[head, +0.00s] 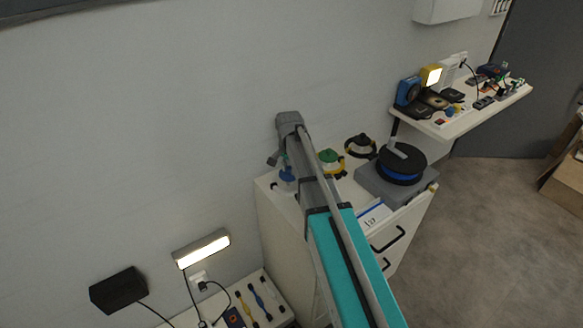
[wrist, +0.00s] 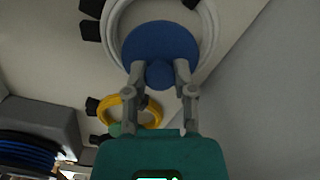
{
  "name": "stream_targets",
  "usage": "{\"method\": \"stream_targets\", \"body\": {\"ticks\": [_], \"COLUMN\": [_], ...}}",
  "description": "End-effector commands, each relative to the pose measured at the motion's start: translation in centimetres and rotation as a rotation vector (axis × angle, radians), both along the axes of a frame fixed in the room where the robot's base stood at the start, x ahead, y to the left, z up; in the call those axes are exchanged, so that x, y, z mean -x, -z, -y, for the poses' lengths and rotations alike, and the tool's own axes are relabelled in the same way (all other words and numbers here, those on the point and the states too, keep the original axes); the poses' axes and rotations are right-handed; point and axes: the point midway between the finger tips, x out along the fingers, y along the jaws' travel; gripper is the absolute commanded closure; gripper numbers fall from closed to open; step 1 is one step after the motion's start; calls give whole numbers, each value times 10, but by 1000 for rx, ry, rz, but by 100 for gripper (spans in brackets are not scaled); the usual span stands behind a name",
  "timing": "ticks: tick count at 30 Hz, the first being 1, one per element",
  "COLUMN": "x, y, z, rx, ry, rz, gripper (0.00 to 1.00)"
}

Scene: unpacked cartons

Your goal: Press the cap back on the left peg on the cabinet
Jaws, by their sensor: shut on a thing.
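My gripper (wrist: 160,72) is shut on the knob of a blue round cap (wrist: 160,42), one finger on each side. In the head view the blue cap (head: 287,175) shows low beside my arm at the left of the cabinet top (head: 268,183). My arm hides part of this area.
A yellow coil with a green cap (head: 330,156) and a black coil (head: 360,146) stand to the right on the cabinet. A grey device with a black and blue spool (head: 402,165) is farther right. The wall (wrist: 265,95) is close beside my gripper.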

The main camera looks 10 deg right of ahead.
Motion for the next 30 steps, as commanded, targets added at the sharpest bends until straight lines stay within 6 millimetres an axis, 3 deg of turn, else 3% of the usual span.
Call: {"method": "stream_targets", "body": {"ticks": [9,10,16,25,29,30], "x": [0,0,0,0,0,0], "y": [2,2,2,2,2,2], "z": [0,0,0,0,0,0], "rx": [0,0,0,0,0,0], "ry": [0,0,1,1,1,1], "rz": [0,0,0,0,0,0], "gripper": [95,64,27,24,0,0]}}
